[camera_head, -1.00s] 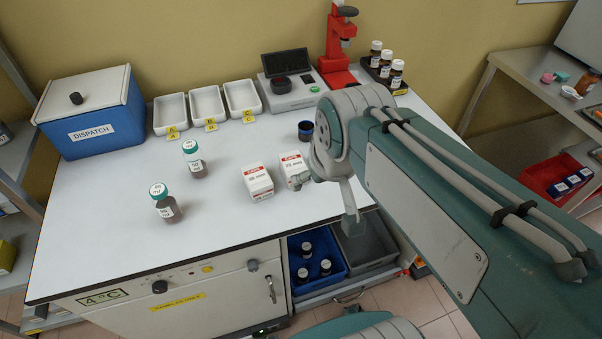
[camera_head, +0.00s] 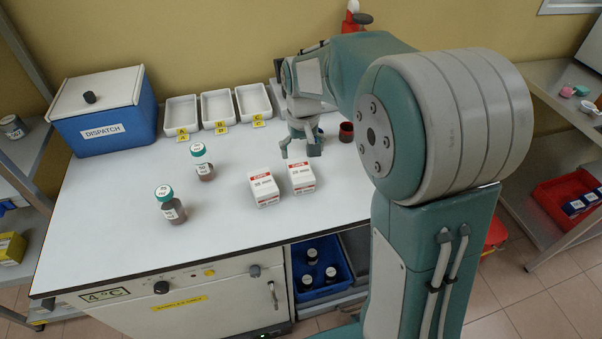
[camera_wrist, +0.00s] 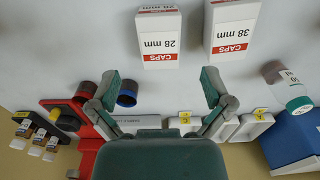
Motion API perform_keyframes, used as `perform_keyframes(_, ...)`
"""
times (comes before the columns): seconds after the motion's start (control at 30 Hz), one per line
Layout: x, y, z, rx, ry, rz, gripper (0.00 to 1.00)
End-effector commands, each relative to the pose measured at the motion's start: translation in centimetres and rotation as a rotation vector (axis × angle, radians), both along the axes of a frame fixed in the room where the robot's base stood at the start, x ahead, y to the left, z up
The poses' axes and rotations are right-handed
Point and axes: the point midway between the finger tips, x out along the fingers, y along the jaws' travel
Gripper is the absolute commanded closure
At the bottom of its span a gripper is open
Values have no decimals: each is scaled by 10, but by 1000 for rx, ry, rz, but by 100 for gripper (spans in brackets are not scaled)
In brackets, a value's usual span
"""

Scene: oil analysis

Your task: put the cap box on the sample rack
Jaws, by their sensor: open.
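Two white cap boxes with red "CAPS" bands stand side by side on the bench. The right one (camera_head: 301,178) reads 28 mm in the wrist view (camera_wrist: 158,40), and the left one (camera_head: 264,189) reads 38 mm there (camera_wrist: 233,30). My gripper (camera_head: 300,153) is open and empty, above the bench just behind the boxes. Its spread fingers show in the wrist view (camera_wrist: 160,85), apart from both boxes. A dark rack (camera_wrist: 45,124) holding several capped bottles is at the left of the wrist view, likely the sample rack. My arm hides it in the head view.
Labelled white trays (camera_head: 217,107) and a blue dispatch box (camera_head: 110,120) line the back. Two green-capped bottles (camera_head: 171,208) (camera_head: 203,167) stand left.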

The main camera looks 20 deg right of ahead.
Motion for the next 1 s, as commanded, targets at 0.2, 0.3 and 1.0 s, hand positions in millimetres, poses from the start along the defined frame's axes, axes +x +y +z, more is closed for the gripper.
perform_keyframes(0.2, 9, 0, -16, 0, 24, 0, 0)
perform_keyframes(0.3, 9, 0, -31, 0, 27, 0, 0)
perform_keyframes(1.0, 16, -1, -117, 0, 22, 0, 0)
